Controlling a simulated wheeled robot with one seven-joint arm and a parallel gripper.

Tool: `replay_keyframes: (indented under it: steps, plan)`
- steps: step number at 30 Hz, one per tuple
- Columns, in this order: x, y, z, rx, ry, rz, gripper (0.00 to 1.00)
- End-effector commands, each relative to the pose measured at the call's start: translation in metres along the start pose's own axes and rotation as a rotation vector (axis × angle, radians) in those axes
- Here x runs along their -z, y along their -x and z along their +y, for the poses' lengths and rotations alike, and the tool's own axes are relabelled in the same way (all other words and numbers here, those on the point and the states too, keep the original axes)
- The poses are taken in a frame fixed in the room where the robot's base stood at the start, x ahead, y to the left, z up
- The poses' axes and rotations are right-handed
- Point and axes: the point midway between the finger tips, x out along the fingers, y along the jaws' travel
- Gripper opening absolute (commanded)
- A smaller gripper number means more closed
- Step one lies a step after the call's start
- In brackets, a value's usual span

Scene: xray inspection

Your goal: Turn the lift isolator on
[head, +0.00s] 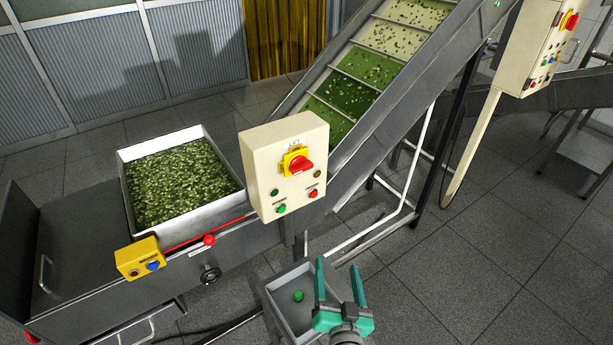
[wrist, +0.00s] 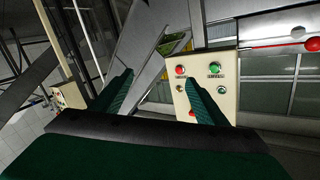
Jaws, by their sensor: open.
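The lift isolator (head: 300,165) is a red rotary handle on a yellow plate, under a "LIFT" label. It is on the front of a cream control box (head: 260,150); I cannot tell its on or off position. Below it are green and red buttons and small lamps. My gripper (head: 338,267) is open and empty, below and slightly right of the box, apart from it. In the wrist view the box (wrist: 229,105) appears upside down beyond my gripper (wrist: 159,77), with one finger covering part of it. Only a bit of red shows there where the isolator is mostly hidden.
A grey bin (head: 272,290) with a green piece in it stands beside my gripper. A white hopper (head: 222,208) of green pieces, a yellow button box (head: 141,259) and a red knob (head: 209,239) are left. The inclined conveyor (head: 400,85) rises behind. Another control box (head: 530,45) stands upper right.

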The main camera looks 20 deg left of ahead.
Motion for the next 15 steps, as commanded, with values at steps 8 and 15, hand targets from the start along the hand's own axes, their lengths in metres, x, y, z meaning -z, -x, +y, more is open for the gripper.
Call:
replay_keyframes:
  steps: [8,15]
  plan:
    - [0.092,-0.052,-0.037,0.263,0.128,0.015,0.67]
    - [0.153,-0.063,-0.070,0.465,0.284,0.002,0.67]
